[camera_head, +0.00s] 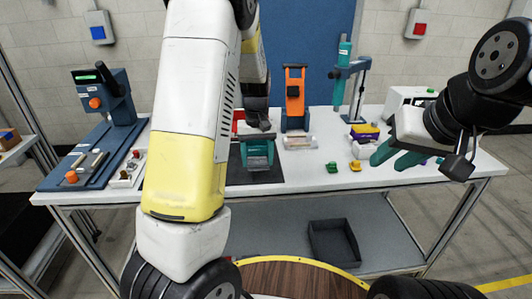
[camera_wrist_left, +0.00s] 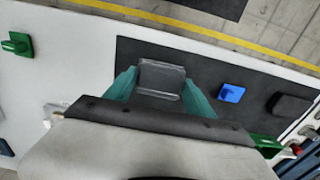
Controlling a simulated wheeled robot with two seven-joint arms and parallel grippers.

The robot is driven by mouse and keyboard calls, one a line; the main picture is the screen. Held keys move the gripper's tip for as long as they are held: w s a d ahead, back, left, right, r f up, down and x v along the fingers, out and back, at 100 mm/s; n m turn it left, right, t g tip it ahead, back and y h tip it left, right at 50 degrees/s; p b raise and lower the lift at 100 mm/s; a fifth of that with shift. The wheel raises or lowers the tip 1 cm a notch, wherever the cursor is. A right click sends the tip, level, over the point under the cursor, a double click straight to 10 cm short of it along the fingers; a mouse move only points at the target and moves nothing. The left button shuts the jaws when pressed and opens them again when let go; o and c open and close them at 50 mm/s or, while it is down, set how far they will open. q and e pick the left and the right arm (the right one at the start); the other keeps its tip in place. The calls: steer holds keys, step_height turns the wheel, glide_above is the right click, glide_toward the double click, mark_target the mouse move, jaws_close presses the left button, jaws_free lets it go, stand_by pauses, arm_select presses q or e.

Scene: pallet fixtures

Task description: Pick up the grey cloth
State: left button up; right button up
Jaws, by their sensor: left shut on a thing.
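The grey cloth (camera_wrist_left: 161,76) shows as a folded grey square between the teal fingers of my left gripper (camera_wrist_left: 160,92) in the left wrist view. The fingers touch it at both sides and are shut on it, above a dark mat (camera_wrist_left: 205,65). In the head view my left gripper (camera_head: 258,155) is over the mat (camera_head: 236,173) at the table's middle. There the cloth is hard to make out. My right gripper (camera_head: 396,158) is over the right part of the table, away from the cloth, with its teal fingers apart and nothing seen between them.
A blue block (camera_wrist_left: 231,93) and a dark block (camera_wrist_left: 290,104) lie on the mat. An orange stand (camera_head: 295,98) and a blue press with a teal tool (camera_head: 352,88) stand at the back. A blue fixture (camera_head: 100,140) fills the left. Small green and yellow pieces (camera_head: 355,165) lie right of centre.

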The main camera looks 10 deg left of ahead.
arm_select(q)
steer(key=s+d, duration=0.2)
steer(key=s, duration=0.5)
steer(key=s+d+r, duration=0.1)
steer(key=s+d, duration=0.1)
steer(key=s, duration=0.5)
steer(key=shift+d+r, duration=0.15)
steer(key=shift+d, duration=0.2)
